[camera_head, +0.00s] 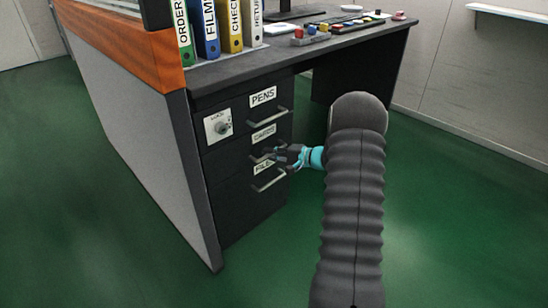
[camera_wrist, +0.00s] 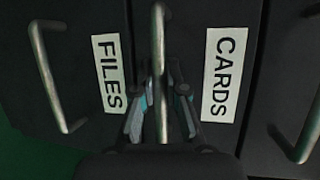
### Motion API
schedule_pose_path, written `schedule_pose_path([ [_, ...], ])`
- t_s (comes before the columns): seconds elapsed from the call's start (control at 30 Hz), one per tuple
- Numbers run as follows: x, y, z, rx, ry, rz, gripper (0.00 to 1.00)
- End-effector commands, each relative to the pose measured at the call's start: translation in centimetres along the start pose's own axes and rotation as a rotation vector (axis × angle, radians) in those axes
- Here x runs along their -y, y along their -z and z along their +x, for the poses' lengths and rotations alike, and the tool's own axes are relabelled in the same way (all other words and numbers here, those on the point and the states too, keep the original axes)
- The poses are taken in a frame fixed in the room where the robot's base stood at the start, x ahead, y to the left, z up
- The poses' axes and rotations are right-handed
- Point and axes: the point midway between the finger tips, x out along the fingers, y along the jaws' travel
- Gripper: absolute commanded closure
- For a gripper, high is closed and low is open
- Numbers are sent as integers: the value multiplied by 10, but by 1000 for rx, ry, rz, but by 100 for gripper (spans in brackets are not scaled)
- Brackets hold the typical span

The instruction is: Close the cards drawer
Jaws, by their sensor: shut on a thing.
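The cards drawer (camera_head: 260,144) is the middle drawer of the dark desk pedestal, with a white CARDS label that also shows in the wrist view (camera_wrist: 219,75). Its front looks about in line with its neighbours in the head view; I cannot tell whether a small gap remains. My gripper (camera_head: 278,154) is at the bar handle below that label. In the wrist view, my gripper (camera_wrist: 161,80) has its fingers on both sides of the cards drawer handle (camera_wrist: 158,28) and is shut on it. The fingers partly hide the handle in the head view.
Binders (camera_head: 209,32) stand on the desk. The green floor (camera_head: 440,220) at right is clear.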

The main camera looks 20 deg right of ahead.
Motion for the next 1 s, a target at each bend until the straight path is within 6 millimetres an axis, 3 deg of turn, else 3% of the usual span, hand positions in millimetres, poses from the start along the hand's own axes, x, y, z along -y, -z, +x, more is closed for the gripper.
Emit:
schedule_pose_path([
  [0.03,2,1,3,-3,2,-3,100],
  [0.07,2,1,3,-2,2,-3,80],
  [0.13,2,1,3,-2,2,-3,63],
  [0.57,1,2,-7,-6,2,-1,62],
  [1.0,1,2,-86,-7,2,-2,62],
])
